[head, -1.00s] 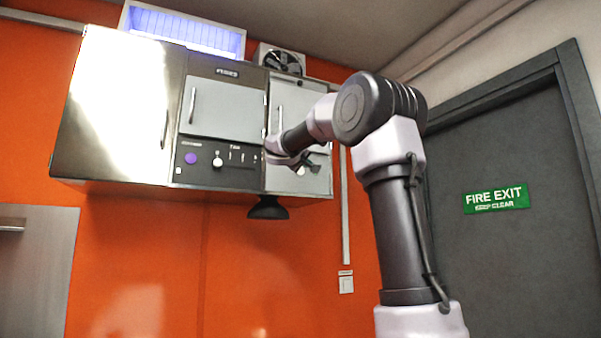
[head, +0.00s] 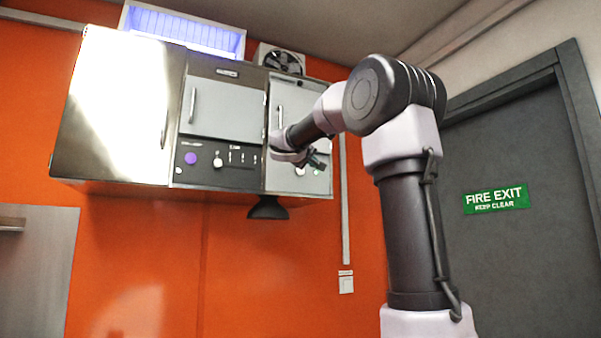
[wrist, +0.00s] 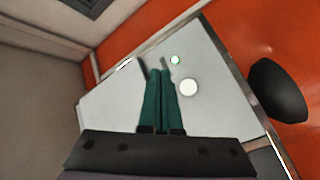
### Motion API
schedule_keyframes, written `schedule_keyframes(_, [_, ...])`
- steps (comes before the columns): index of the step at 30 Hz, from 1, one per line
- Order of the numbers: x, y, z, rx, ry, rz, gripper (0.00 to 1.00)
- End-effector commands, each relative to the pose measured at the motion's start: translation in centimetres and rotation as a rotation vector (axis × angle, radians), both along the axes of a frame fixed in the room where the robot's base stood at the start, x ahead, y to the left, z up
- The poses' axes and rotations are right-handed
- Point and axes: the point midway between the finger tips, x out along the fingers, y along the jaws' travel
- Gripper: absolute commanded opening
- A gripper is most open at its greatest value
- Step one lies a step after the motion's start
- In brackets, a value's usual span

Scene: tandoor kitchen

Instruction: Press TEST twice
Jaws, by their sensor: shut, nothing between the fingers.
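A pale cabinet panel (wrist: 212,97) fills the middle of the wrist view. It bears a round white button (wrist: 189,88) and a small greenish-white light (wrist: 175,60). No TEST lettering can be read. The white button also shows in the head view (head: 300,171), low on the right-hand cabinet door. My gripper (wrist: 160,73) has green fingers lying together, with nothing between them. In the wrist picture its tips lie to the left of the button, not over it. In the head view my gripper (head: 322,162) is in front of the panel; its distance from the surface cannot be told.
The middle cabinet section has a dark control strip (head: 235,160) with a purple knob (head: 190,158) and several switches. A black funnel-shaped part (head: 268,208) hangs under the cabinet and shows large in the wrist view (wrist: 278,91). A grey door (head: 510,150) stands right.

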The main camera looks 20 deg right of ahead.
Motion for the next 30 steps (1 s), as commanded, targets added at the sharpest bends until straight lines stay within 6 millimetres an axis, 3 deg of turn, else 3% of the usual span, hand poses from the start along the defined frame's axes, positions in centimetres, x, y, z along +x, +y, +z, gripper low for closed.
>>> schedule_keyframes(16, [0.5, 0.1, 0.0, -0.001, 0.002, 0.001, 0.0])
schedule_keyframes(30, [6.7, 0.3, -0.1, 0.0, 0.001, 0.002, 0.0])
